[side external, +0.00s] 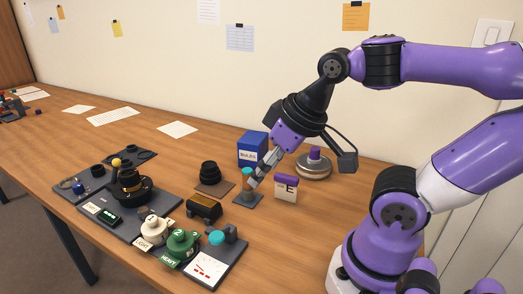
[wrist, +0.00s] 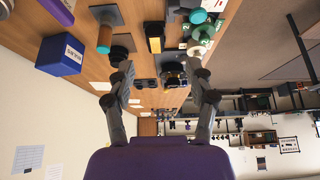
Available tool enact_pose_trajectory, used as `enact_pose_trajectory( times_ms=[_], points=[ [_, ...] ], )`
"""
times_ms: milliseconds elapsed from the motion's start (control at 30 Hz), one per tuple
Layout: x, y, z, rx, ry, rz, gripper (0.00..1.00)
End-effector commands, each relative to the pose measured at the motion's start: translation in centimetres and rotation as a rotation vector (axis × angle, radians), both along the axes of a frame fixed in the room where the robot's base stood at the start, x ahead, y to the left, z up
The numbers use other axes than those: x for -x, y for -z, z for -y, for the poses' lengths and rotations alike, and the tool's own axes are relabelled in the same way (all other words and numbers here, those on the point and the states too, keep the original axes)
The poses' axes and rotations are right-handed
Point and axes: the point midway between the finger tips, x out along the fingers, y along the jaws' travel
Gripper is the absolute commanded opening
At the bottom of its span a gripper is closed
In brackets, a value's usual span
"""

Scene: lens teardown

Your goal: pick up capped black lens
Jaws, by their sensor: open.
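The capped black lens (side external: 209,173) looks like the stepped black cylinder standing upright on a small brown mat (side external: 214,190) near the table's middle. In the wrist view a black round piece (wrist: 122,41), apparently this lens, shows just beyond the left finger. My gripper (side external: 256,174) is tilted down to the right of the lens, near a copper post with a teal top (side external: 247,182); I cannot tell if it touches the post. In the wrist view my gripper (wrist: 158,72) has its fingers wide apart with nothing between them.
A blue box (side external: 252,148) stands behind the post. A white-and-purple box (side external: 286,188) and a round silver base (side external: 313,170) are to the right. Table behind the lens is clearer.

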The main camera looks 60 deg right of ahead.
Motion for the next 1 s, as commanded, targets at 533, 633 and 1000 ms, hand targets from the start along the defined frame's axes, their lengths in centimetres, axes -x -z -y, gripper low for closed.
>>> enact_pose_trajectory(
  times_ms=[533, 633, 1000],
  points=[
    [0.0, -0.01, 0.01, 0.0, 0.001, 0.0, 1.0],
    [0.0, -0.01, 0.01, 0.0, 0.001, 0.0, 1.0],
    [-0.22, -0.13, 0.05, 0.001, -0.002, -0.002, 1.0]
  ],
)
